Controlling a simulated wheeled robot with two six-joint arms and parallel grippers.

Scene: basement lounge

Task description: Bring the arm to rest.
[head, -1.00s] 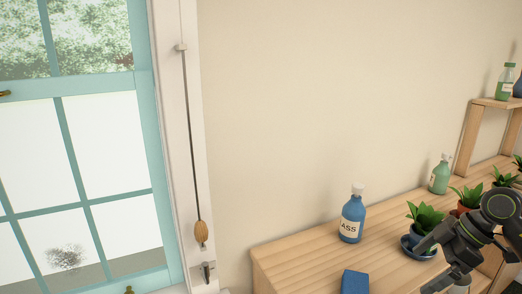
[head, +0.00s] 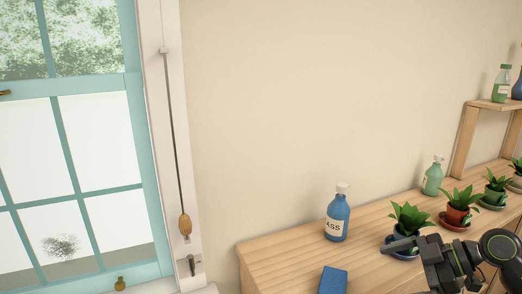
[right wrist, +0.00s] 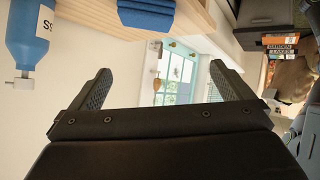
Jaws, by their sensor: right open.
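My right gripper (head: 412,262) is at the lower right of the head view, in front of the potted plants. In the right wrist view its two fingers (right wrist: 158,78) are spread apart with nothing between them. My left gripper is not in view. No task object is named beyond the arm itself.
A wooden counter (head: 275,258) carries a blue spray bottle (head: 337,220), a blue block (head: 333,281), a green bottle (head: 433,177) and several potted plants (head: 409,218). A plant is partly behind my gripper. The teal window (head: 135,150) is at left.

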